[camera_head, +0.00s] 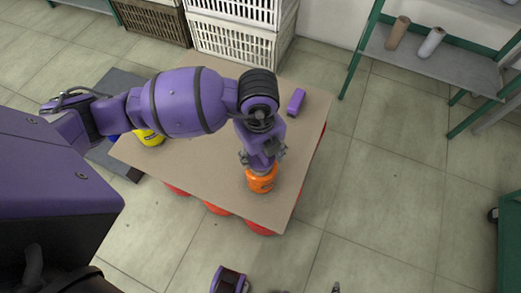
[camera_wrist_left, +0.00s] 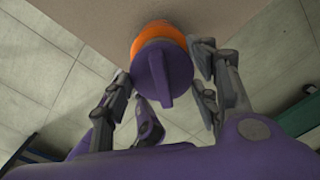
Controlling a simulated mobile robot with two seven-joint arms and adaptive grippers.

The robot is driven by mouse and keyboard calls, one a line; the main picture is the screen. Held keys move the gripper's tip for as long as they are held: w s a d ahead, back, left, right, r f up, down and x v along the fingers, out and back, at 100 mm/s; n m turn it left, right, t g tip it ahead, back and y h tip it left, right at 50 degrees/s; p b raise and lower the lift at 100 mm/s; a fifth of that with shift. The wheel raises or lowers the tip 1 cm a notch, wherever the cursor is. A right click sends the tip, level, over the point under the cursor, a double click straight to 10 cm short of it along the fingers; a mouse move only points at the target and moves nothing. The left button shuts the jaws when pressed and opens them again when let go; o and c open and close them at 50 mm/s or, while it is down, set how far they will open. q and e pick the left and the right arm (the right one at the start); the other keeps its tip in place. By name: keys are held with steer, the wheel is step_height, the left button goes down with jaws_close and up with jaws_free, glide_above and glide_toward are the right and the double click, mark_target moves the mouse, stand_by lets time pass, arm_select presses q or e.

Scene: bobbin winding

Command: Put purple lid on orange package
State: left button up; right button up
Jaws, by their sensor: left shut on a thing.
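The orange package (camera_head: 261,181) stands on the brown tabletop near its front right corner. In the left wrist view the package (camera_wrist_left: 158,33) shows at the top, partly covered by the round purple lid (camera_wrist_left: 163,72) with its raised bar handle. The lid lies over the package; whether it is fully seated I cannot tell. My left gripper (camera_head: 262,160) is directly above the package, pointing down.
A purple block (camera_head: 296,101) lies on the brown tabletop (camera_head: 210,180) toward the back right. A yellow container (camera_head: 149,137) stands at the left, partly behind my left arm. White crates (camera_head: 235,40) stand behind the table. A green-framed shelf (camera_head: 445,68) is at the right.

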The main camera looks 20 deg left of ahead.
arm_select(q)
steer(key=shift+f+b, duration=0.5)
steer(key=shift+f, duration=0.65)
steer(key=o, duration=0.9)
steer(key=shift+o, duration=0.2)
step_height(320, 180, up, 12)
steer(key=shift+r, duration=0.1)
